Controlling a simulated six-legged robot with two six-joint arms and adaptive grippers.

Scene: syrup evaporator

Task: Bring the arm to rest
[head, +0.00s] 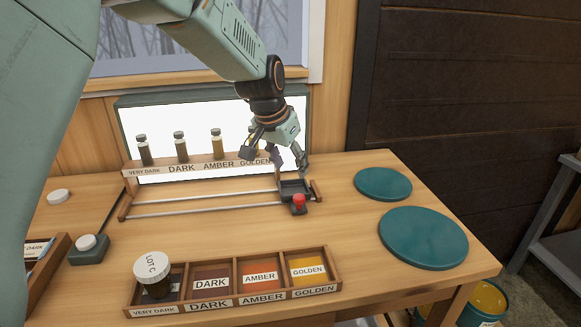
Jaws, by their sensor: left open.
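My left arm comes in from the upper left and bends down at the back of the wooden table (340,220). My left gripper (277,160) is open, its fingers pointing down, in front of the right end of the lit panel (215,120). It appears close above or behind the dark carriage (294,190) with a red knob (299,199) on the rail frame (205,208). I see nothing held between the fingers. I cannot tell whether a finger touches the carriage. My right gripper is out of view.
Several small bottles (180,147) stand on the labelled rack (190,167). A jar marked LOT C (152,268) stands in the very dark compartment of the front tray (235,303). Two teal discs (422,238) lie at right. The table between rails and tray is clear.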

